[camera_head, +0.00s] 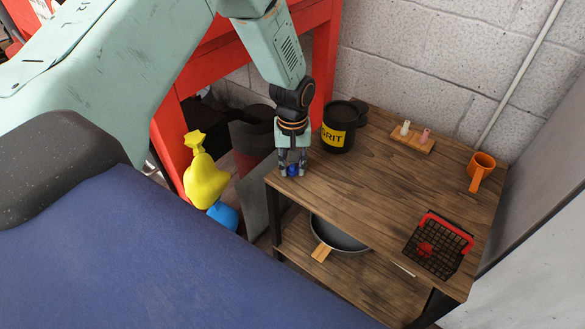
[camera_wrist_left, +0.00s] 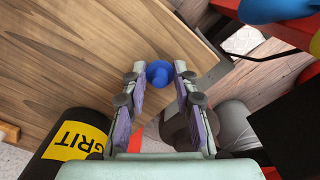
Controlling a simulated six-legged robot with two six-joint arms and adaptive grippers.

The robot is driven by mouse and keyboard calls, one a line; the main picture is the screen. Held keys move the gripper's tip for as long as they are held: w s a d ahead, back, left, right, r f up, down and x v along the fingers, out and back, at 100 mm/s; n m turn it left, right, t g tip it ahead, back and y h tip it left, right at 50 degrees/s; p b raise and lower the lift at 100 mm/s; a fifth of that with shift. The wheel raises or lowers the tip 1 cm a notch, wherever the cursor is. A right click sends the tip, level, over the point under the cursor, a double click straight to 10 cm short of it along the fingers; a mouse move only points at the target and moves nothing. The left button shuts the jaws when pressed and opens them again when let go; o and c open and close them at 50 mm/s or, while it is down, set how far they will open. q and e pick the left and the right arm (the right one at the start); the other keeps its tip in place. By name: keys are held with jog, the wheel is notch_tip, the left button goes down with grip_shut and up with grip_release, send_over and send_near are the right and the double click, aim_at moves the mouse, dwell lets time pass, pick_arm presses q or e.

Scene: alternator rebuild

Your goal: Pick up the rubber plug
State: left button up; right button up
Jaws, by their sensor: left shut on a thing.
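The rubber plug appears to be the small blue round piece (camera_head: 293,171) at the near left corner of the wooden table (camera_head: 350,190). My left gripper (camera_head: 292,168) points down over that corner and is shut on the blue plug. In the left wrist view the plug (camera_wrist_left: 159,73) sits between the two fingertips (camera_wrist_left: 160,70), with a wider rim and a narrower knob. I cannot tell whether it touches the tabletop. My right gripper is in neither view.
A black GRIT tub (camera_head: 339,128) stands close behind my left gripper. A small board with two pegs (camera_head: 413,143), an orange mug (camera_head: 481,168) and a black wire basket (camera_head: 437,247) are farther right. A pan (camera_head: 341,236) lies on the lower shelf. The middle tabletop is clear.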

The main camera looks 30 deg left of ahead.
pick_arm(q)
jog(key=shift+r, duration=0.1)
notch_tip(320, 180, up, 10)
jog(key=p, duration=0.5)
notch_tip(320, 180, up, 4)
jog(key=p, duration=0.5)
send_over(292, 165)
jog(key=shift+d, duration=0.1)
